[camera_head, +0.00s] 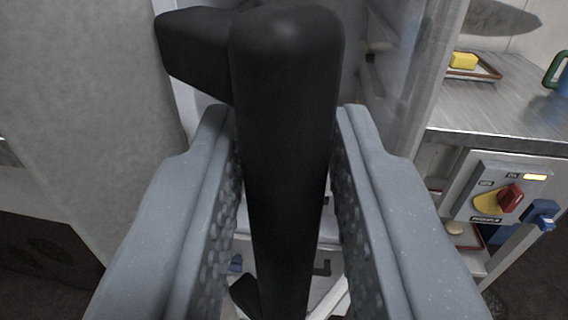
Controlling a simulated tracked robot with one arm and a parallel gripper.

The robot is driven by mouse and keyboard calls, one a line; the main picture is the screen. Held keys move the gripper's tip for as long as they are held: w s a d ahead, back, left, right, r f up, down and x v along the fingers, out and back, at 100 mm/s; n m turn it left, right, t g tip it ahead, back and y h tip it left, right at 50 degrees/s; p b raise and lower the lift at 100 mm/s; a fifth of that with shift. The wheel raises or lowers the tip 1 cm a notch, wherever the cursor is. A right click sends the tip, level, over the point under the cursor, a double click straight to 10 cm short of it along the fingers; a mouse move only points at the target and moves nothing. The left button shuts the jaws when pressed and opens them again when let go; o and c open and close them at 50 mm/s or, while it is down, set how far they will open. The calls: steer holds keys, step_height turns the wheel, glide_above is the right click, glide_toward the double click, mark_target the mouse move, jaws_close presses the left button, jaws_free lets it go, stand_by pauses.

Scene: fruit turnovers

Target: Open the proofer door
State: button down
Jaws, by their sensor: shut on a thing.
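A thick black bar handle (285,110) stands upright in the middle of the view, with a black bracket (192,50) at its upper left. My gripper (287,125) has one grey finger on each side of the handle and is shut on it. Behind the handle is a pale, open-looking cabinet space (375,75) with small shelf supports on its right wall. The handle and fingers hide most of that space, and I cannot tell how far the door stands open.
A large grey panel (85,110) fills the left. At the right is a steel counter (510,100) with a yellow block (463,60) on a tray. Below it is a control box (500,185) with a red and yellow knob. A blue handle (540,213) sits beside it.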

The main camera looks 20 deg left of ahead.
steer(key=shift+d+r, duration=0.1)
steer(key=shift+d, duration=0.05)
steer(key=c, duration=1.6)
jaws_free()
steer(key=shift+w, duration=0.1)
steer(key=shift+c, duration=0.2)
steer(key=shift+w, duration=0.1)
steer(key=shift+a+f, duration=0.2)
steer(key=shift+f, duration=0.1)
steer(key=b+v, duration=0.2)
steer(key=v, duration=1.2)
steer(key=shift+r, duration=0.15)
steer(key=shift+d, duration=0.1)
